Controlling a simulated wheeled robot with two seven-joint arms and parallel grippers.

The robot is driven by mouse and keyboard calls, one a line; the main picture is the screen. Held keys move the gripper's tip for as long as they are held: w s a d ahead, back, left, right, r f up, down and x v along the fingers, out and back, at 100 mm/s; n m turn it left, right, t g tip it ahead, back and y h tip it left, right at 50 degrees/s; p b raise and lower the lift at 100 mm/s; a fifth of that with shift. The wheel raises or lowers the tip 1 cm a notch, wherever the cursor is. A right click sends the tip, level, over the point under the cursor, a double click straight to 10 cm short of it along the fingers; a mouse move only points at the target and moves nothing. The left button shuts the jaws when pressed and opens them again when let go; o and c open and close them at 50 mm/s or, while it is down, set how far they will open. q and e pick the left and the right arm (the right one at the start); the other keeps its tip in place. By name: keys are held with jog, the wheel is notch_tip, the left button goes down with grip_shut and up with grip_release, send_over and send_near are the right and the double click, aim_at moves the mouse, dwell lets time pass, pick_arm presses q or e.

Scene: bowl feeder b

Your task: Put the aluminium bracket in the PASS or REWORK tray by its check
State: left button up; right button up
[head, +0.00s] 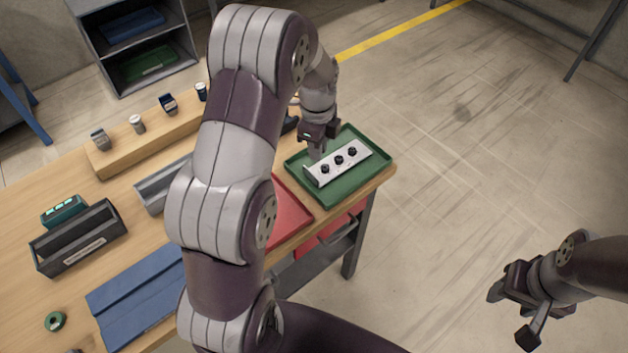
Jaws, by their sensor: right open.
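The aluminium bracket (345,170), a silver plate with three dark round features along its top, is in the green tray (381,165) at the table's right corner. My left gripper (317,152) points down at the bracket's back left edge. Its fingertips are partly hidden, and I cannot tell whether they grip the bracket. A red tray (290,212) lies beside the green one, largely hidden behind my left arm. I cannot read a PASS or REWORK label on either tray. My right gripper (510,316) is open and empty, over the floor at the right.
A dark open box (78,240), a teal device (63,211), a blue mat (135,298) and a green ring (55,321) are on the table's left. A wooden riser (125,157) holds several small items at the back. A grey shelf (98,45) stands behind.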

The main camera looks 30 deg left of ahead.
pick_arm(q)
jog(key=s+d+r+n, duration=0.1)
jog(key=s+d+n, duration=0.3)
jog(key=s+n, duration=0.4)
jog(key=s+d+r+n+t, duration=0.1)
jog(key=s+d+n, duration=0.3)
jog(key=s+n, duration=0.5)
jog(key=shift+d+r+b, duration=0.35)
jog(key=shift+d+b, duration=0.05)
jog(key=shift+b, duration=0.05)
